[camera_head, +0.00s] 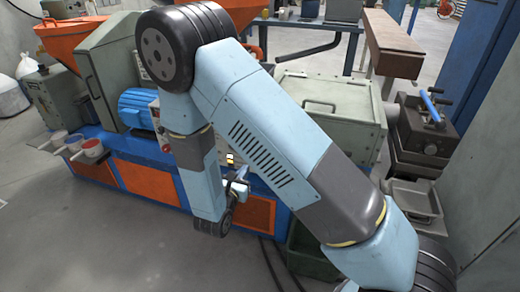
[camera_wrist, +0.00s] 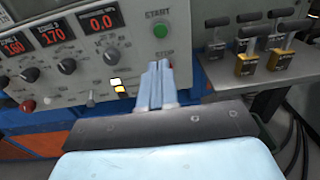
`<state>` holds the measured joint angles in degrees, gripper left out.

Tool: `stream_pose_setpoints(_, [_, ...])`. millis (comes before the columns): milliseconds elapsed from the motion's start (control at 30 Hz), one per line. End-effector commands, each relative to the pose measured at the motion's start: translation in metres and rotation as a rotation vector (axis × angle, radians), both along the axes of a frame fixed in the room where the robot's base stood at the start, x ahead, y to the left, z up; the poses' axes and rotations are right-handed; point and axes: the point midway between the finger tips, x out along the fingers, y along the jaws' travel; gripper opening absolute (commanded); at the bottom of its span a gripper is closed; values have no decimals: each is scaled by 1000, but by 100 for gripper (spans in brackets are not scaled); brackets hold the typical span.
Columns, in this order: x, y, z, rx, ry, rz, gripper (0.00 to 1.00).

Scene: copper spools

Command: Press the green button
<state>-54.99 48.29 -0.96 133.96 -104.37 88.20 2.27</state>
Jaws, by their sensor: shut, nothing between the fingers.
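The green button (camera_wrist: 160,30) sits under the word START on the grey control panel (camera_wrist: 72,90) in the wrist view. My gripper (camera_wrist: 160,66) is shut and empty, its two fingers side by side. Its tips show below the green button in the picture, over the area by the STOP label, and cover most of what is under that label. I cannot tell how far the tips are from the panel. In the head view my arm hides much of the panel, and the green button cannot be made out.
Red number displays (camera_wrist: 58,32) and black knobs (camera_wrist: 67,66) fill the panel's left. A red knob (camera_wrist: 27,106) is lower left. Several levers with yellow blocks (camera_wrist: 246,62) stand on a shelf to the right. A blue motor (camera_head: 138,108) is beside my arm. Grey floor (camera_head: 75,225) is open in front.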

Motion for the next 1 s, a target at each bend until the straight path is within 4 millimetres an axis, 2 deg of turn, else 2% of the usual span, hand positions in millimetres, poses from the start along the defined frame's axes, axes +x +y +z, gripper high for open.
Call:
stream_pose_setpoints(367, [7,-4,0,2,-1,-5,0])
stream_pose_setpoints(567, [34,-15,0,1,-2,-7,0])
stream_pose_setpoints(1000, [104,-43,-2,2,-2,-7,0])
